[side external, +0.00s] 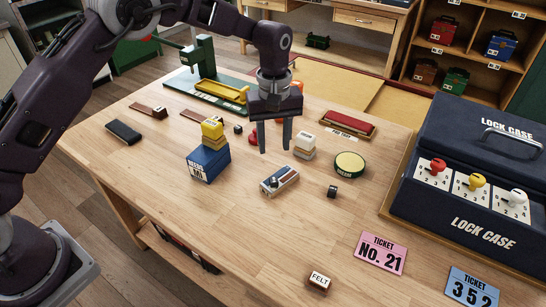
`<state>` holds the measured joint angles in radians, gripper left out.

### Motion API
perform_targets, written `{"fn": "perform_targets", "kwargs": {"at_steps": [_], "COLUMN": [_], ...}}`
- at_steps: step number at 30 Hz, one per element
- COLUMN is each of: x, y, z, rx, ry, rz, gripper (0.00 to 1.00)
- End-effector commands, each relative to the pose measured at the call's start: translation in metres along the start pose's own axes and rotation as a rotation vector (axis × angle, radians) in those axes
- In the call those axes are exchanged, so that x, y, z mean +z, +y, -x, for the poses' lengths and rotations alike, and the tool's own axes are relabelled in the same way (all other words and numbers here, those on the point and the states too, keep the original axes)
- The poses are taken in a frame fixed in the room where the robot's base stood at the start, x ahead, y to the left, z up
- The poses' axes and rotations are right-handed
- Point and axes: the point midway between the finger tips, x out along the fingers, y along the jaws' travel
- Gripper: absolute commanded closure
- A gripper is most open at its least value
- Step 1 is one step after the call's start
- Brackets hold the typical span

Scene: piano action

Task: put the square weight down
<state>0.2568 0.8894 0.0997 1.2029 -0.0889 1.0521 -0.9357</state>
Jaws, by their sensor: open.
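My gripper (275,150) hangs over the middle of the wooden table, fingers pointing down and apart, with nothing visible between them. A small dark block with a light mark (332,191) sits on the table to the right of the gripper and nearer the front. It may be the square weight, but it is too small to be sure. Another small dark piece (238,128) lies left of the gripper; its shape is unclear. A grey device with a dark and reddish top (280,180) lies on the table below and in front of the fingers.
A blue box (208,164) with yellow blocks (212,131) on it stands left. White-topped blocks (304,146) and a green-yellow round tin (349,164) stand right. The large lock case (470,150) fills the right side. The front left tabletop is clear.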

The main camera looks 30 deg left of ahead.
Motion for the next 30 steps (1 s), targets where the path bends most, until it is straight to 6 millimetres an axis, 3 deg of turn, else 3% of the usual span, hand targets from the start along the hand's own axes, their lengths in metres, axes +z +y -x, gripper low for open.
{"fn": "perform_targets", "kwargs": {"at_steps": [9, 11, 13, 17, 18, 21, 24, 27, 30], "x": [0.000, -0.001, 0.001, 0.020, 0.030, 0.065, 0.105, 0.137, 0.157], "y": [-0.001, -0.007, -0.023, -0.083, -0.106, -0.169, -0.231, -0.275, -0.301], "z": [0.009, 0.025, 0.061, 0.143, 0.165, 0.203, 0.215, 0.206, 0.192], "rx": [0.003, 0.018, 0.050, 0.129, 0.151, 0.196, 0.217, 0.214, 0.202], "ry": [0.002, 0.008, 0.026, 0.087, 0.114, 0.198, 0.294, 0.381, 0.438], "rz": [-0.003, -0.019, -0.062, -0.209, -0.261, -0.400, -0.540, -0.656, -0.730], "gripper": [0.59, 0.59, 0.59, 0.59, 0.59, 0.59, 0.59, 0.59, 0.59]}}
